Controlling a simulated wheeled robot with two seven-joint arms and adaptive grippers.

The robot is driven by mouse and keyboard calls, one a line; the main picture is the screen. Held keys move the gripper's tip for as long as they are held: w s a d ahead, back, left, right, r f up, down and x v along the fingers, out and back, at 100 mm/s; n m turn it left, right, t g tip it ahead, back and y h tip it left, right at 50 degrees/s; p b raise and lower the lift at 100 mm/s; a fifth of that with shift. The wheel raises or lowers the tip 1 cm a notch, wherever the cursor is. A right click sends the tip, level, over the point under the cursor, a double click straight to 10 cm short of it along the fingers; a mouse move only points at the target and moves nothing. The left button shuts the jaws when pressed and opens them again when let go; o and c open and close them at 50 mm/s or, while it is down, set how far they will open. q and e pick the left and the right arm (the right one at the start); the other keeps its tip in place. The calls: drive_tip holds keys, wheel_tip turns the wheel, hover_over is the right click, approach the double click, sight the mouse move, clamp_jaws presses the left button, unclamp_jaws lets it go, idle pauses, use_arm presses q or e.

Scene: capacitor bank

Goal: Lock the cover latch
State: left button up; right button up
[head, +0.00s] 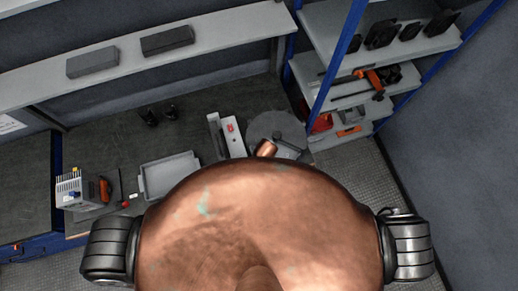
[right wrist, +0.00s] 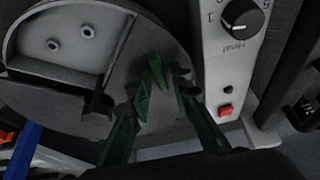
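A grey round cover (head: 262,124) lies on the bench beside a white control box (head: 214,128). The cover fills much of the right wrist view (right wrist: 60,98), with a recessed section holding two round studs. A dark small block (right wrist: 97,104) on the cover's edge may be the latch; I cannot be sure. My right gripper (right wrist: 168,78) has green fingers pointing at the cover, to the right of that block. Its tips look close to the surface, but contact and full opening cannot be judged. My left gripper is outside both views.
The control box has a heat knob (right wrist: 242,17) and a red switch (right wrist: 225,110), close right of my fingers. A grey tray (head: 170,176) and a white device (head: 72,190) sit at left. A shelf (head: 130,55) runs above the bench; a blue-framed rack stands at right.

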drive_tip(key=shift+o, duration=0.6)
drive_tip(key=shift+s, duration=0.1)
drive_tip(key=v, duration=1.2)
